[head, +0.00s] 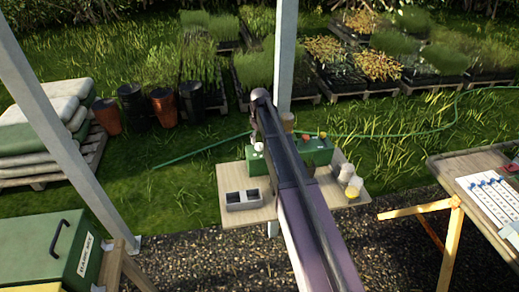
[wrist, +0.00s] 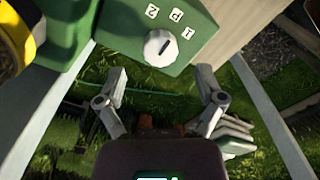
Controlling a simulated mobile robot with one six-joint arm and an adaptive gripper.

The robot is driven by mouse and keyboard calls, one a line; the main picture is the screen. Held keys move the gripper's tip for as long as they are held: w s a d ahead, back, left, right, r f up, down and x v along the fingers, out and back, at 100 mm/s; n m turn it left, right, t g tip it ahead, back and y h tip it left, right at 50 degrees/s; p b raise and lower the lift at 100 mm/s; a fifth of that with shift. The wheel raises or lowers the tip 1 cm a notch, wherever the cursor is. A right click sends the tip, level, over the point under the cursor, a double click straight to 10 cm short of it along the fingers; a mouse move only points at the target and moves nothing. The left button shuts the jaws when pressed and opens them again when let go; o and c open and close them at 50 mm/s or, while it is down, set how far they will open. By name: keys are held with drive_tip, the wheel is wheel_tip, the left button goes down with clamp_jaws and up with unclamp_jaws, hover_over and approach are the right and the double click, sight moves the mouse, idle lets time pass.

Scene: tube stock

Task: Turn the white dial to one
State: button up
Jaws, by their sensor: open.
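The white dial (wrist: 160,47) is a round knob with a dark line on the face of a green box (wrist: 196,50). White labels sit around it: one reads 2 (wrist: 152,11), one reads 1 (wrist: 188,32), and a middle label (wrist: 177,14) is hard to read. The dark line slants up and right, toward the middle label and the 1; I cannot tell which exactly. My gripper (wrist: 162,73) is open and empty, its fingers spread below the dial in the wrist view, not visibly touching it. In the head view the dial (head: 259,147) shows small beside my arm.
A metal post (head: 286,50) rises behind. A yellow and black object (wrist: 15,35) is at the wrist view's upper left.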

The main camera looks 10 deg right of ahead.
sight(260, 145)
drive_tip(key=shift+f+b, duration=1.65)
drive_tip(key=shift+f, duration=0.3)
drive_tip(key=c, duration=1.1)
